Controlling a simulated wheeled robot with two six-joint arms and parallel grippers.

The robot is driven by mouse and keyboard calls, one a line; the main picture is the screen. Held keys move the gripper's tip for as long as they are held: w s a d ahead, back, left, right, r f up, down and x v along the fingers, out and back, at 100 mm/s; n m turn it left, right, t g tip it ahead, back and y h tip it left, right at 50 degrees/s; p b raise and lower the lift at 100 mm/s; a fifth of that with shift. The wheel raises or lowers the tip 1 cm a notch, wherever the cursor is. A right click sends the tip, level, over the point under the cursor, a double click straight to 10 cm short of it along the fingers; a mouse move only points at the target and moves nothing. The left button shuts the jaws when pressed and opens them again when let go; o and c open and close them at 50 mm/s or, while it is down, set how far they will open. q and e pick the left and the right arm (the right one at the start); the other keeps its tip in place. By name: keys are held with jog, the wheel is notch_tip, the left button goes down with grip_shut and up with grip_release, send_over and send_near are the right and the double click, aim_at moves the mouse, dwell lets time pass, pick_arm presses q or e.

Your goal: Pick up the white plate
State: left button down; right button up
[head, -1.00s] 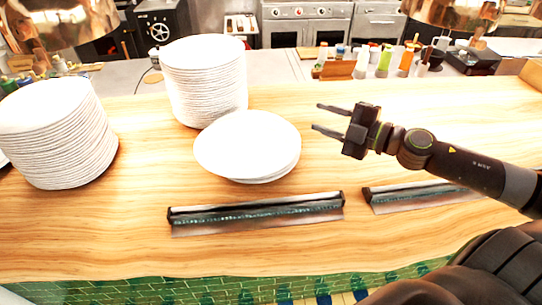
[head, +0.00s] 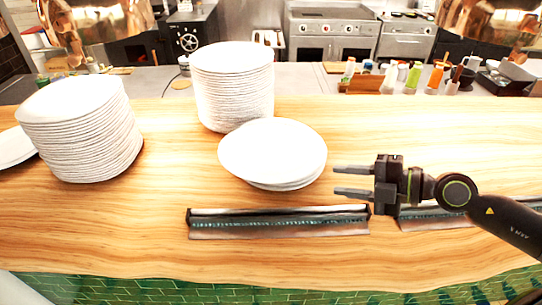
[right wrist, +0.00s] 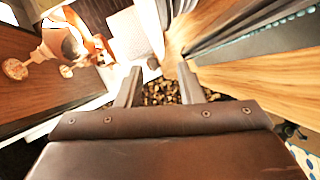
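A short stack of white plates (head: 272,152) lies on the wooden counter in the middle of the head view, its top plate slightly off the ones below. A tall stack of white plates (head: 233,92) stands just behind it, and another tall stack (head: 80,130) stands to the left. My right gripper (head: 353,182) is open and empty, just right of the short stack and apart from it, with its fingers pointing left. In the right wrist view its two fingers (right wrist: 158,88) are spread with nothing between them. My left gripper is not in view.
Two dark ticket rails, one (head: 280,222) in front of the short stack and one (head: 440,216) to the right, lie on the wooden counter (head: 100,225). Another plate (head: 14,147) sits at the left edge. Bottles (head: 412,76) stand behind the counter.

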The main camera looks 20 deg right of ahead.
jog(key=w+a, duration=0.1)
jog(key=p, duration=0.2)
send_near(273, 174)
jog(key=shift+x, duration=1.7)
jog(key=shift+f+p+x, duration=0.1)
jog(key=shift+p+x, duration=0.15)
jog(key=shift+x, duration=0.8)
jog(key=shift+f+p+x, duration=0.15)
jog(key=shift+p+x, duration=0.05)
jog(key=shift+x, duration=0.85)
jog(key=shift+d, duration=0.1)
jog(key=shift+c, duration=0.2)
grip_shut()
jog(key=shift+r, duration=0.2)
